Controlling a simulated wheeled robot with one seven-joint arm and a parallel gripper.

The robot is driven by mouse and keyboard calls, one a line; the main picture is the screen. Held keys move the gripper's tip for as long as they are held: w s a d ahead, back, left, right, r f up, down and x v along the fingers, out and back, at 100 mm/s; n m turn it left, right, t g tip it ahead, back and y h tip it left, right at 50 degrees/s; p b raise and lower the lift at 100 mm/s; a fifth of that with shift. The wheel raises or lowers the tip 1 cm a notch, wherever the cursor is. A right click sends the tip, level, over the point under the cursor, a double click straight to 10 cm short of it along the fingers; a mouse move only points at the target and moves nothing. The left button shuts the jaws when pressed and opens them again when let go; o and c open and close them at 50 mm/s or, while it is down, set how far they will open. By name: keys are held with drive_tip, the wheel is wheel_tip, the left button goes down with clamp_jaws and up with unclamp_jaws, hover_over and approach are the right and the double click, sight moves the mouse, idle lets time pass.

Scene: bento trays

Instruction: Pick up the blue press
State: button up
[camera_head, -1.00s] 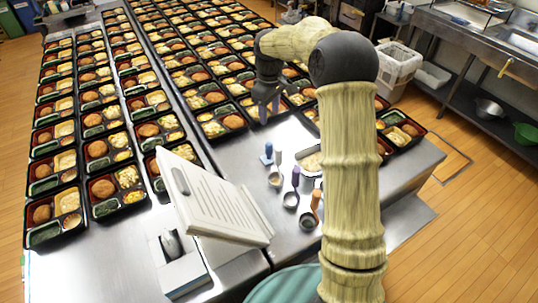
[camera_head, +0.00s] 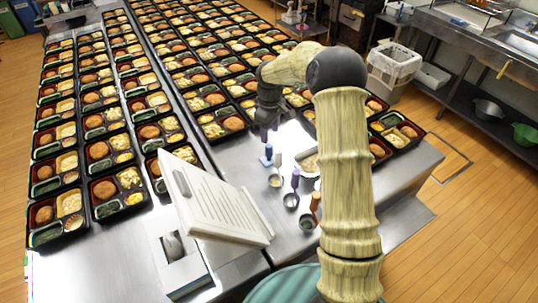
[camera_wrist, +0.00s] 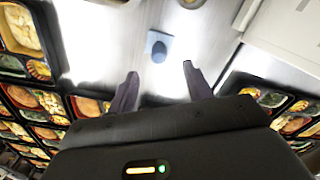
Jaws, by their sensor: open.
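The blue press (camera_head: 267,154) stands upright on the steel table, just in front of the bento rows. In the wrist view the blue press (camera_wrist: 158,47) shows from above, a rounded knob on a paler square base. My gripper (camera_head: 268,134) hangs pointing down just above and behind it. In the wrist view my gripper (camera_wrist: 157,80) is open and empty. Its two fingers are spread apart, and the press lies beyond the tips, roughly centred between them, not touching them.
A pan (camera_head: 309,165) sits to the right. Filled bento trays (camera_head: 220,123) crowd the table behind.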

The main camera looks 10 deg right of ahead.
sight(269, 146)
drive_tip(key=shift+f+p, duration=0.3)
drive_tip(key=shift+f, duration=1.8)
drive_tip(key=shift+f, duration=0.1)
drive_tip(key=shift+w+a+f+p, duration=0.15)
drive_tip(key=shift+f+p, duration=0.35)
drive_tip(key=shift+f, duration=0.75)
drive_tip(key=shift+w+d+f+p, duration=0.1)
drive_tip(key=shift+f+p, duration=0.35)
drive_tip(key=shift+f, duration=0.8)
drive_tip(key=shift+c, duration=0.2)
drive_tip(key=c, duration=1)
